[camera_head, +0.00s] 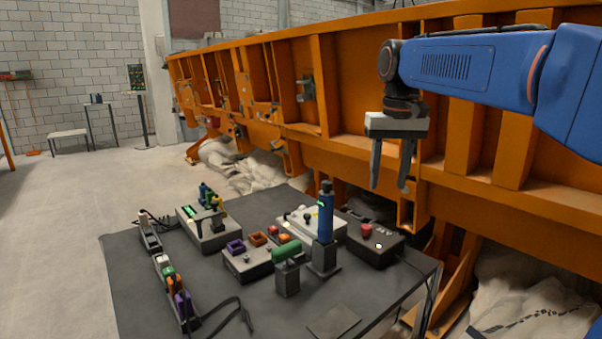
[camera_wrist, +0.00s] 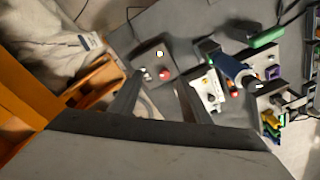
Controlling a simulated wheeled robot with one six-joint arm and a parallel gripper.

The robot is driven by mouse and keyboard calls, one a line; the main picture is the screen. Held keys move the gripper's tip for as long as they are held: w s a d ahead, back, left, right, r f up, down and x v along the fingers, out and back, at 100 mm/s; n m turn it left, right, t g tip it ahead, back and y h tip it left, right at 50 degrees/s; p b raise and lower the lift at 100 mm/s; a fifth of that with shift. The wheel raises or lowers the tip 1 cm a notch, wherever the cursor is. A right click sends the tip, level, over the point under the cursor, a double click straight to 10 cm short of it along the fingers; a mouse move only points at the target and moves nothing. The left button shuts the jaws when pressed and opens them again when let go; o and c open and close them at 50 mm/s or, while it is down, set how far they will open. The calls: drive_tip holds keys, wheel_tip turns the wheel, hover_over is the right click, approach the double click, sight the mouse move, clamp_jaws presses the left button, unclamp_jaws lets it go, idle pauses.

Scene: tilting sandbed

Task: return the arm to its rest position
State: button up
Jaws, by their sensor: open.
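My gripper (camera_head: 389,186) hangs from my blue arm at the upper right of the head view, fingers pointing down. It is open, and nothing shows between its fingers. It is above the right back part of the dark table (camera_head: 345,321), close in front of the orange sandbed frame (camera_head: 470,160). In the wrist view my gripper (camera_wrist: 155,88) shows its two dark fingers apart over the table's edge. The black box with a red button (camera_head: 367,231) is below it, and it also shows in the wrist view (camera_wrist: 160,55).
The table holds a blue upright cylinder (camera_head: 325,215), a green cylinder (camera_head: 286,250) on a block, a white control box (camera_head: 300,224), a grey box with purple and orange parts (camera_head: 243,265), and a rack (camera_head: 178,295) at left. Open floor (camera_head: 60,220) lies left.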

drive_tip(key=s+d+f+t, duration=0.2)
drive_tip(key=s+f, duration=0.9)
drive_tip(key=s, duration=0.2)
drive_tip(key=s+d+f+t, duration=0.2)
drive_tip(key=s+d+f, duration=0.1)
drive_tip(key=s+f, duration=0.9)
drive_tip(key=shift+s+d+f, duration=0.2)
drive_tip(key=shift+s+d, duration=0.05)
drive_tip(key=shift+s, duration=0.8)
